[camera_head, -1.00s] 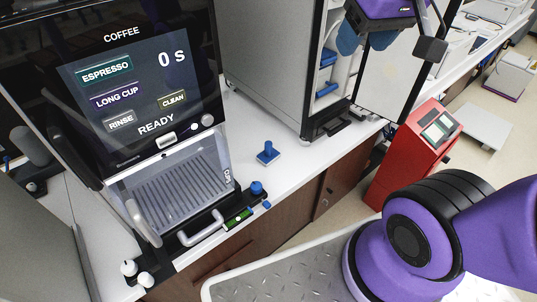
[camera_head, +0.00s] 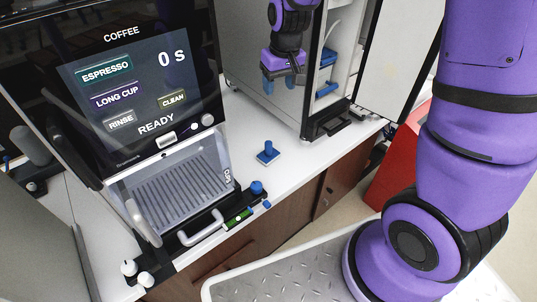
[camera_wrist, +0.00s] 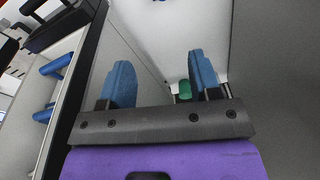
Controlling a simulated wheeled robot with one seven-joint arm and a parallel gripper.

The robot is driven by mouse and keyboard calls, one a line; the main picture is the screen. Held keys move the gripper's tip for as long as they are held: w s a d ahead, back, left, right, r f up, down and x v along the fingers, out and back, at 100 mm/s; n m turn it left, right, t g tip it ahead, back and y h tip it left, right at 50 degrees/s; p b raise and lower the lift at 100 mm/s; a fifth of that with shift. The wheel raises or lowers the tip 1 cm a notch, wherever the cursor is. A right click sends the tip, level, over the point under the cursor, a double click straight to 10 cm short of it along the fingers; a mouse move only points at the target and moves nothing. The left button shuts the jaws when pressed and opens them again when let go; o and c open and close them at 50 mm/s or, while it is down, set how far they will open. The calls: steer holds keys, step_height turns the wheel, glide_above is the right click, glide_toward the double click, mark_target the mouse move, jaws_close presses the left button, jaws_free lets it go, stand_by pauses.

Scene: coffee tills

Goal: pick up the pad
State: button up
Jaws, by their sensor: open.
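The pad (camera_head: 268,153) looks like a small blue square plate with an upright blue knob. It lies flat on the white counter (camera_head: 240,122), right of the coffee machine. My gripper (camera_head: 284,88) is open and empty, its two blue fingers apart. It hangs above and beyond the pad, in front of the grey cabinet. A sliver of blue shows at that view's top edge, too little to identify.
The coffee machine (camera_head: 140,75) stands left, with its drip grate and handle at the counter edge. The grey cabinet (camera_head: 250,50) has an open door (camera_head: 395,60) and blue-handled things inside. A red unit (camera_head: 395,175) stands behind my arm. Counter around the pad is clear.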

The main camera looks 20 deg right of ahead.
steer(key=g, duration=0.1)
glide_above(268, 143)
steer(key=shift+n+h, duration=0.3)
steer(key=f, duration=1.5)
steer(key=shift+w+a+f, duration=0.1)
steer(key=shift+w+f, duration=0.1)
steer(key=shift+f, duration=0.1)
step_height(268, 143, down, 6)
steer(key=shift+r, duration=0.1)
steer(key=f, duration=0.4)
steer(key=shift+s+d, duration=0.2)
steer(key=shift+d, duration=0.05)
steer(key=shift+f, duration=0.65)
jaws_close()
steer(key=shift+r, duration=0.1)
